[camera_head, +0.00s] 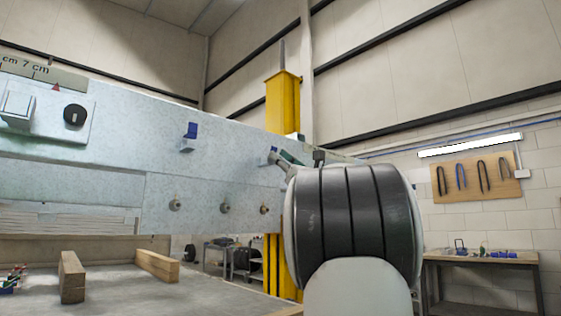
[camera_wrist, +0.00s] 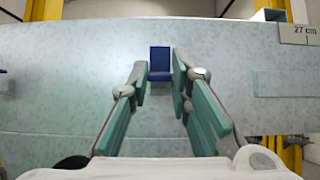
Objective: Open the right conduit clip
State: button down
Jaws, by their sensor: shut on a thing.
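The right conduit clip (camera_wrist: 160,57) is a small blue piece on the galvanised frame beam, at the upper middle of the wrist view. My gripper (camera_wrist: 159,72) has its two teal-padded fingers on either side of it, shut on it. The clip's blue back plate and lower lip show between the fingertips. Whether the clip is open I cannot tell. In the head view my gripper (camera_head: 280,157) reaches the beam's right part, and the clip there is hidden or too small to make out. Another blue clip (camera_head: 190,131) sits further left on the beam.
The beam (camera_head: 120,140) carries a black knob (camera_head: 74,115) at left and several round fittings along its lower part. A yellow post (camera_head: 283,100) stands behind my gripper. A workbench (camera_head: 480,258) stands at right.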

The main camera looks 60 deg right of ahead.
jog(key=c, duration=1.5)
grip_release()
jog(key=shift+o, duration=0.2)
jog(key=v, duration=1.2)
jog(key=shift+w+a, duration=0.1)
jog(key=shift+a, duration=0.05)
